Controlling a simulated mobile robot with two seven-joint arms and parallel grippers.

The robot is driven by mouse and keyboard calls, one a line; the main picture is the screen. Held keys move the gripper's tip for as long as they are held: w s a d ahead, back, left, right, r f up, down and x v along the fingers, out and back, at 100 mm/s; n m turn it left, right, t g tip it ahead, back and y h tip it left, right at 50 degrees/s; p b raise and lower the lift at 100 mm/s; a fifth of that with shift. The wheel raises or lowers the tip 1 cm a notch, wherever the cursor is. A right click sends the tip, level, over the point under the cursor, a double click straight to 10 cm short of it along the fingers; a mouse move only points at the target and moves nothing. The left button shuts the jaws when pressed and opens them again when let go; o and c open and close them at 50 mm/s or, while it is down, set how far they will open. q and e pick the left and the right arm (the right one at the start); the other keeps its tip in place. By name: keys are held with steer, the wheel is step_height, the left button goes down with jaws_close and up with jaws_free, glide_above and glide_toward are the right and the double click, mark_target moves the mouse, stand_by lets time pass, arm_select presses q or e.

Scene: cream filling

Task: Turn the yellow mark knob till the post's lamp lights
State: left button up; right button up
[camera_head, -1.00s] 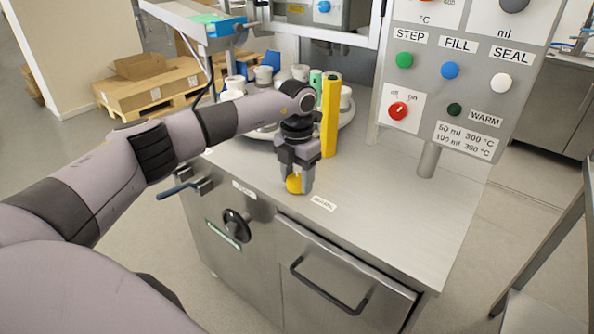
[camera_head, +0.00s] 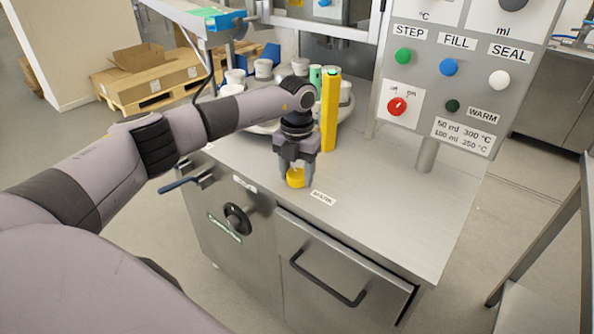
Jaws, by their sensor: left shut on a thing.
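The yellow knob (camera_head: 295,179) sits on the steel counter top near its front edge, beside a small white label (camera_head: 323,198). My left gripper (camera_head: 297,172) points straight down over the knob, its fingers shut on it from both sides. The knob's mark is not visible from here. The yellow post (camera_head: 330,118) stands upright just behind and right of the gripper. A small green spot shows at its top, where the lamp (camera_head: 332,72) appears to be; I cannot tell for sure whether it is lit. My right gripper is not in view.
A control panel (camera_head: 470,85) with a red switch and several coloured buttons stands behind right. A round tray (camera_head: 262,128) with white cups is behind my left arm. The counter (camera_head: 390,205) right of the knob is clear. A black handwheel (camera_head: 237,219) is on the cabinet front.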

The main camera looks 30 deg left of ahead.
mark_target(297, 173)
arm_select(q)
steer(key=o, duration=1)
steer(key=shift+o, duration=0.2)
step_height(297, 173, up, 7)
steer(key=shift+r+b, duration=0.15)
steer(key=shift+b, duration=0.2)
